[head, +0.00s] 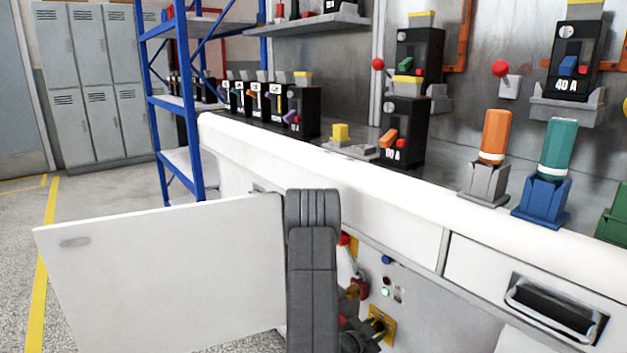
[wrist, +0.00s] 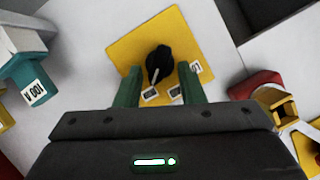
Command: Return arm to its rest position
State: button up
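My arm (head: 312,270) reaches down in front of the white bench, past an open white cabinet door (head: 165,270). In the wrist view, my gripper (wrist: 158,80) has its two green fingers apart, with no object held. A black rotary knob (wrist: 159,62) on a yellow plate (wrist: 135,48) shows just beyond and between the fingertips. I cannot tell whether they touch it. The yellow plate also shows low in the head view (head: 383,322), partly covered by my gripper.
A teal part with a label (wrist: 25,72) is at the wrist view's left; a red part (wrist: 255,83) is at its right. Breakers (head: 404,130) stand on the bench top (head: 420,190). A blue rack (head: 180,110) and lockers (head: 90,80) are behind. Open floor lies left.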

jog(key=shift+w+a+r+n+g+h+p, duration=0.15)
jog(key=shift+n+g+p, duration=0.3)
jog(key=shift+p, duration=0.95)
jog(key=shift+w+r+n+g+h+p, duration=0.1)
jog(key=shift+n+g+h+p, duration=0.2)
jog(key=shift+n+p, duration=0.8)
jog(key=shift+w+a+r+n+g+h+p, duration=0.15)
jog(key=shift+g+p, duration=0.2)
jog(key=shift+p, duration=1.4)
jog(key=p+v, duration=0.1)
jog(key=v, duration=0.9)
jog(key=shift+s+f, duration=0.2)
jog(key=shift+f, duration=0.15)
